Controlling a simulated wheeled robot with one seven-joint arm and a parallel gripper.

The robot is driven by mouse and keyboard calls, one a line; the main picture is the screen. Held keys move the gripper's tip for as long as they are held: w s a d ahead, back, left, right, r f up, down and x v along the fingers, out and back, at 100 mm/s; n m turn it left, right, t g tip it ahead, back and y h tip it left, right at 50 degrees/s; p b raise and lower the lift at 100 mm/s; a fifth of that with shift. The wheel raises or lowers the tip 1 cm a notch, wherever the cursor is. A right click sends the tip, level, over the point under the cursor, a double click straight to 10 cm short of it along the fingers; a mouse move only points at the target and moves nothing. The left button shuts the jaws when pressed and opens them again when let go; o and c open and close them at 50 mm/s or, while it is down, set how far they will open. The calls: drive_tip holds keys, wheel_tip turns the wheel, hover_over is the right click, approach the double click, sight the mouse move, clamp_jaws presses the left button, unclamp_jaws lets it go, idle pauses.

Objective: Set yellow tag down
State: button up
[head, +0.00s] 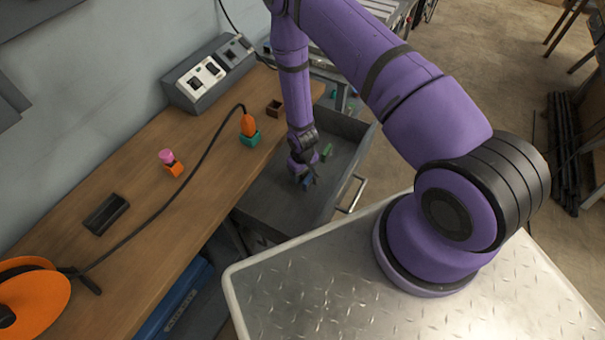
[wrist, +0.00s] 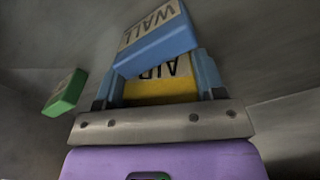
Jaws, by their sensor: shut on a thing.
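In the wrist view my gripper (wrist: 158,80) is shut on the yellow tag (wrist: 160,92), which has a pale label reading "AIR". A blue tag labelled "WALL" (wrist: 158,45) overlaps the yellow tag's end and the left finger; I cannot tell whether they touch. A green tag (wrist: 66,93) lies apart to the left. In the head view my gripper (head: 306,176) is down inside the open grey drawer (head: 268,200). The green tag (head: 327,151) is beyond it there. The yellow tag cannot be made out in the head view.
The drawer's walls surround my gripper, with its handle (head: 352,195) on the right. The wooden bench (head: 130,180) carries a grey socket box (head: 208,75), an orange plug in a teal holder (head: 250,138), a cable and an orange reel (head: 35,300). The drawer's near floor is clear.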

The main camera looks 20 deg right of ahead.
drive_tip(key=shift+f, duration=0.5)
drive_tip(key=o, duration=0.9)
drive_tip(key=shift+f, duration=0.1)
wheel_tip(320, 180, up, 12)
drive_tip(key=shift+r, duration=0.15)
drive_tip(key=shift+r, duration=0.1)
